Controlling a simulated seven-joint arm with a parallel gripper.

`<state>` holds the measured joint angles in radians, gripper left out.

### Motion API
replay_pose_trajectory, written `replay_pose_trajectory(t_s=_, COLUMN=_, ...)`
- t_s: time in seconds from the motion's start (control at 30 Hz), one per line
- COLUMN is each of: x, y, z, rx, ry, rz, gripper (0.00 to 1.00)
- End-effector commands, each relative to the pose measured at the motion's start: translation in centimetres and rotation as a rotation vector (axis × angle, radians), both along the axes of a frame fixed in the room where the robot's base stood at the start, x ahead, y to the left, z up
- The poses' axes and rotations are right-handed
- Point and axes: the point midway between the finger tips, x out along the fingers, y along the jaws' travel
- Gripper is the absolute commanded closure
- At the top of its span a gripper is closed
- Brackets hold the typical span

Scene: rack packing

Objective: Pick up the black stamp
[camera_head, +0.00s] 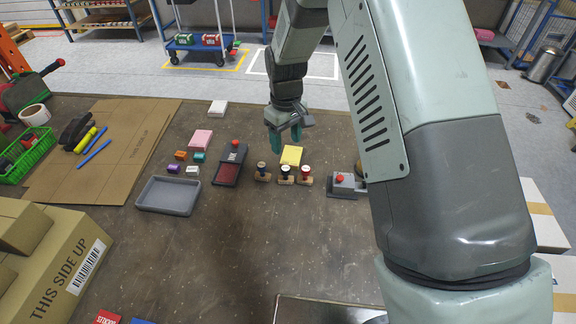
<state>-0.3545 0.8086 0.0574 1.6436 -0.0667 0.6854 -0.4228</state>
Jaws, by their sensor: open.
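Several small stamps with wooden bases stand in a short row on the brown table. The middle one (285,174) has a black handle and looks like the black stamp. The left one (262,173) has a dark, bluish handle, and the right one (304,177) has a red top. My gripper (286,140) is open and empty, its green fingers pointing down above and behind the row. It appears apart from the stamps.
A yellow note pad (291,155) lies just behind the row. A grey device with a red button (345,184) stands to the right.

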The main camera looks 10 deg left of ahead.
Motion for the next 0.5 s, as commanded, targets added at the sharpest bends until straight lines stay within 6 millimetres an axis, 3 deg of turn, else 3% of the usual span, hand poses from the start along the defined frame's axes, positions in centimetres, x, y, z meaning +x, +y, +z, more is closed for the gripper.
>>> replay_pose_trajectory(t_s=0.3, x=0.0, y=0.2, z=-4.8, rx=-0.004, ry=0.008, rz=0.007, gripper=0.41)
replay_pose_trajectory(t_s=0.5, x=0.0, y=0.2, z=-6.4, rx=-0.002, ry=0.007, rz=0.007, gripper=0.41)
